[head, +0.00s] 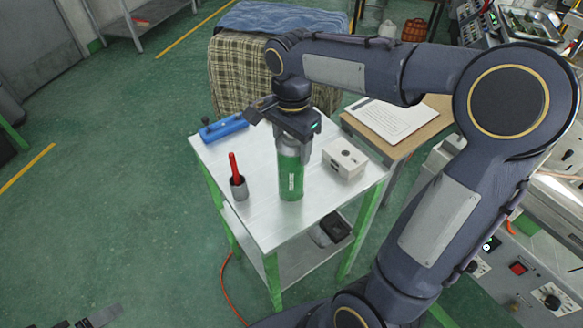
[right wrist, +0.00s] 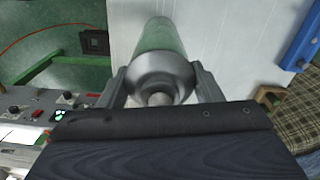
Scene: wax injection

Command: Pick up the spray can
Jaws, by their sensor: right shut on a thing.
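The spray can (head: 291,178) is green with a grey top and stands upright at the middle of the small metal table (head: 260,222). My right gripper (head: 296,143) comes down on it from above and is shut on its upper part. In the right wrist view the can (right wrist: 160,42) sits between the two fingers of the gripper (right wrist: 162,88), with its top towards the camera. I cannot tell whether its base touches the table. A dark part at the bottom left edge looks like my left gripper (head: 90,318); its jaws do not show clearly.
A grey cup with a red-handled tool (head: 238,187) stands left of the can. A white block with holes (head: 345,160) is to its right. A blue tool (head: 223,128) lies at the back left. A wooden table with papers (head: 392,121) adjoins at right.

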